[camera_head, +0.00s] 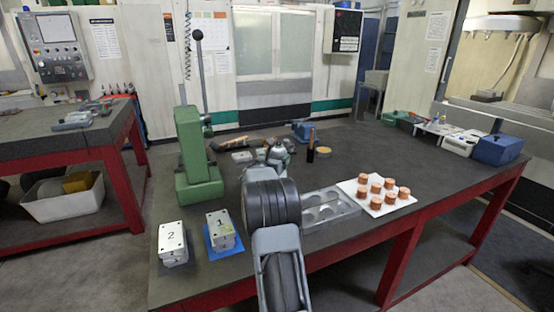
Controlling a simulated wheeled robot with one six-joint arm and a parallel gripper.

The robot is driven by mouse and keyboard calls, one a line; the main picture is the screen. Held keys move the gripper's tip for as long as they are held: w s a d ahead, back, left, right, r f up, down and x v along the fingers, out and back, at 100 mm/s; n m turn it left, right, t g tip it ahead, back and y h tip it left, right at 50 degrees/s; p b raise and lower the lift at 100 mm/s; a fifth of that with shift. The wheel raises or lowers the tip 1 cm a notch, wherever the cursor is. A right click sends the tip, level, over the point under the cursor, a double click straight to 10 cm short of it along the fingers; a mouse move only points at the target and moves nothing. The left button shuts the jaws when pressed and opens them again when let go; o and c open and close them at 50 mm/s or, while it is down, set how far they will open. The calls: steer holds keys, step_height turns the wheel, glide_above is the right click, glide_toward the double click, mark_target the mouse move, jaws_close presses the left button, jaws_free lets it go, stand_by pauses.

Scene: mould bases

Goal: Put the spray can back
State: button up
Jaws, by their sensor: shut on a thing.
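My gripper (277,154) is over the middle of the dark workbench (365,150), beyond my wrist, and is small and partly covered by my own arm. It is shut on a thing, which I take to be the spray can. My arm hides most of what is between the fingers, so the can's outline and tilt cannot be made out. No spray can shows clearly elsewhere on the bench.
A green press (197,160) stands left. Mould blocks marked 2 (172,242) and 1 (220,228) are at the front left. A grey plate with round pockets (345,212) and a white sheet (378,208) bearing copper pieces (390,184) lie right. Bare bench extends behind them.

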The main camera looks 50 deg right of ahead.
steer(key=o, duration=1.2)
steer(key=shift+f, duration=0.1)
steer(key=shift+o, duration=0.2)
steer(key=b+v, duration=0.2)
steer(key=v, duration=1)
